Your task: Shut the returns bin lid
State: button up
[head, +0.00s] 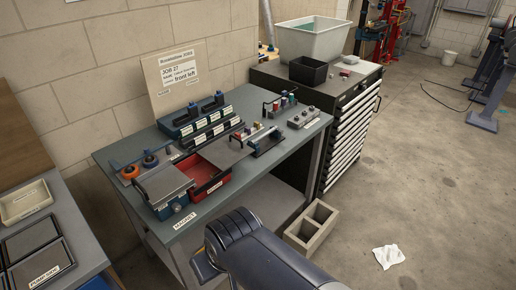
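A red bin (217,188) stands on the grey-green workbench (255,172), its red inside partly visible from above. A flat grey panel (224,150) lies at its back right, leaving the front part uncovered. It looks like a lid, but I cannot tell how it is attached. Beside it on the left is a blue bin (177,206) with a grey top (165,182) that looks closed. My dark arm rises at the bottom middle, in front of the bench. My gripper's fingers do not show.
Blue labelled holders (211,124), orange-ended tools (130,172) and a rack of small parts (263,138) crowd the bench. A job board (180,75) stands behind. A drawer cabinet (345,130) is at right. A concrete block (312,228) and white cloth (389,256) lie on the floor.

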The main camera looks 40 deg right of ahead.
aim_at(228, 150)
jog(key=z, duration=0.8)
jog(key=i+l, duration=0.45)
jog(key=i, duration=0.15)
jog(key=i+l+z, duration=0.1)
jog(key=i+l, duration=0.35)
jog(key=i, duration=0.1)
